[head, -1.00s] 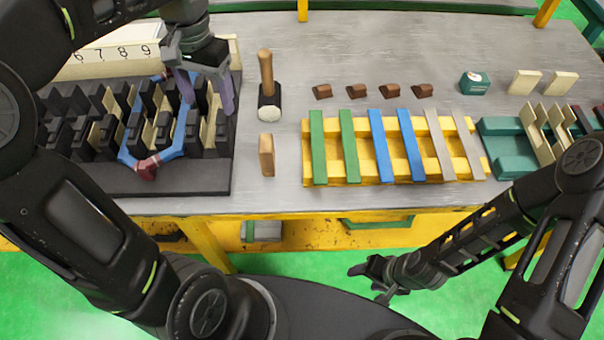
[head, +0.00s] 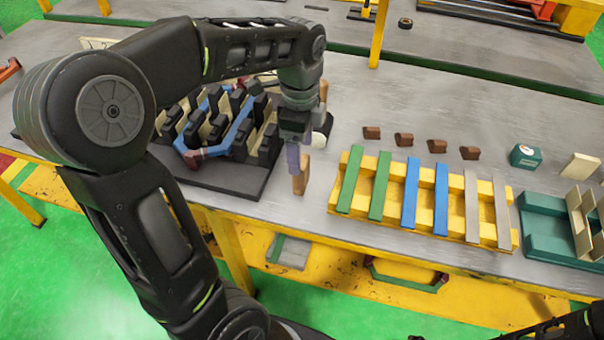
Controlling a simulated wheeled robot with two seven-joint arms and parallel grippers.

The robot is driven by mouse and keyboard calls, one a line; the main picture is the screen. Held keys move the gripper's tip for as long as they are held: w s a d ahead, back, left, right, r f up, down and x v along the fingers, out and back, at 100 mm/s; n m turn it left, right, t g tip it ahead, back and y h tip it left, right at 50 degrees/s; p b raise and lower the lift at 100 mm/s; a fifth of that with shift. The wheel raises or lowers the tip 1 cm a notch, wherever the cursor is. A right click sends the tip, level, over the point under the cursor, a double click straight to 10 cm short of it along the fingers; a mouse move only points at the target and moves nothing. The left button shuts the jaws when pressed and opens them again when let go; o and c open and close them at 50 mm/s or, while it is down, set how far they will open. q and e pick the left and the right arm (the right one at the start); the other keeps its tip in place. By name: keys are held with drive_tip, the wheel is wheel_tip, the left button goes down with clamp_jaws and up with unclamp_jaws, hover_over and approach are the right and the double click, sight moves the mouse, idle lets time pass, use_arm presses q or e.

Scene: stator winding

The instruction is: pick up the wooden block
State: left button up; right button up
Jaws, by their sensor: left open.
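The wooden block (head: 301,178) stands on the grey table just right of the black stator fixture (head: 222,184). Its lower part shows; its upper part is partly hidden by my left gripper (head: 298,160). My left gripper points down at the block, with its purple-grey fingers open and one finger seen on the block's left side. I cannot tell whether the fingers touch it. My right gripper is out of view; only a bit of my right arm shows at the lower right corner.
A hammer (head: 322,122) lies behind my left gripper, partly hidden. A yellow rack (head: 339,189) with green, blue and grey strips stands to the right. Several brown pieces (head: 404,139) lie behind it. A teal box (head: 526,156) and a teal tray (head: 546,244) are farther right.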

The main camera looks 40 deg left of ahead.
sight(301, 175)
use_arm(q)
drive_tip(key=shift+f, duration=1.2)
drive_tip(key=shift+f, duration=0.1)
drive_tip(key=f+p, duration=0.1)
drive_tip(key=f, duration=0.4)
drive_tip(key=shift+w, duration=0.2)
drive_tip(key=shift+c, duration=0.4)
clamp_jaws()
